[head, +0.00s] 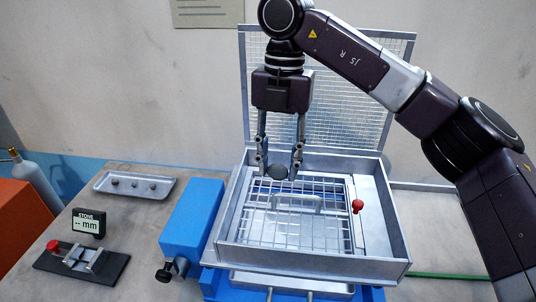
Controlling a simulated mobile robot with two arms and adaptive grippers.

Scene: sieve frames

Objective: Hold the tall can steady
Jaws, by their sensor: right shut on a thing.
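My right gripper (279,168) points down over the sieve box (310,262) and is shut on a dark grey rounded stone (278,173). The stone sits between the fingertips, near the back of the wire grid (285,226); I cannot tell whether it touches the grid. I see no tall can in the head view. My left gripper is not in view.
A mesh screen (350,105) stands behind the box. A red knob (357,204) is on its right. A blue block (193,220), a tray (133,184) with several stones, a "STONE -- mm" display (89,223) and a gauge (80,262) stand left. A bottle (30,175) is far left.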

